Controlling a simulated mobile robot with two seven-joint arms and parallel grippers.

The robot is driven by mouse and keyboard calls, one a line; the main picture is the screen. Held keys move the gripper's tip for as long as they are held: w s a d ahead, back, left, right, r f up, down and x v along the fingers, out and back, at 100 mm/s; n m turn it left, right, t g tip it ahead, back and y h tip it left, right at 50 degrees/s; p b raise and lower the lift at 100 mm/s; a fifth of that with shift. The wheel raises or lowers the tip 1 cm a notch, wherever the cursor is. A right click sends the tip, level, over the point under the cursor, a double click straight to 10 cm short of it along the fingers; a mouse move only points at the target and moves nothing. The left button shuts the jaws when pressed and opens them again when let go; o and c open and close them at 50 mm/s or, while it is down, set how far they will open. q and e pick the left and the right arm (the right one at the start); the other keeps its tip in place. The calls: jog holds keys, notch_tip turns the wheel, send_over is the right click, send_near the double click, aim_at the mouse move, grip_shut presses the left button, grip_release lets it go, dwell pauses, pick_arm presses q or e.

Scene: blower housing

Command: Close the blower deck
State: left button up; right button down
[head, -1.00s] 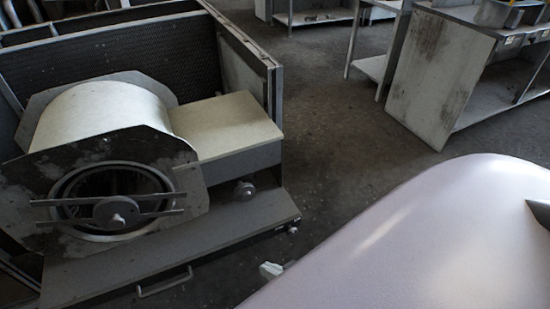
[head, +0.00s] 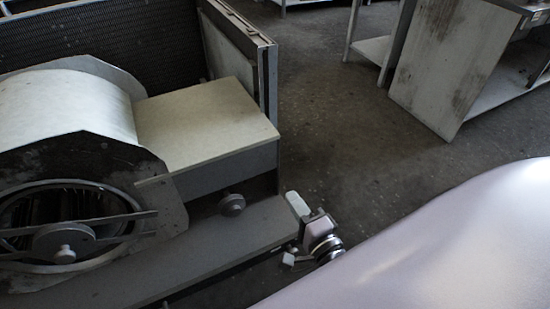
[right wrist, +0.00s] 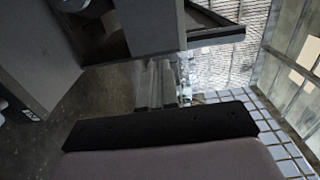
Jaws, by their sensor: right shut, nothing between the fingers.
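The blower deck (head: 215,242), a flat dark-grey slab, sticks out of the front of the housing (head: 110,38) in the head view. It carries the blower, with a cream drum (head: 65,105), a round dark inlet (head: 62,232) and a cream-topped box (head: 205,122). My right gripper (head: 292,232) is at the deck's front right corner, shut and empty. Whether it touches the deck I cannot tell. Its fingers (right wrist: 163,82) show in the right wrist view, below a grey panel edge. My left gripper is not in view.
The housing's side wall (head: 238,55) stands upright behind the box. Bare concrete floor (head: 335,125) lies to the right, with a pale cabinet (head: 450,70) beyond. My own pale arm covers the lower right.

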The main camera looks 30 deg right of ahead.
send_near(263, 155)
jog(key=w+b, duration=0.1)
jog(key=w, duration=0.4)
jog(key=shift+w, duration=0.9)
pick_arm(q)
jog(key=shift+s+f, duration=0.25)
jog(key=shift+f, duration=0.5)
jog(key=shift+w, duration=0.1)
pick_arm(e)
jog(key=shift+r, duration=0.1)
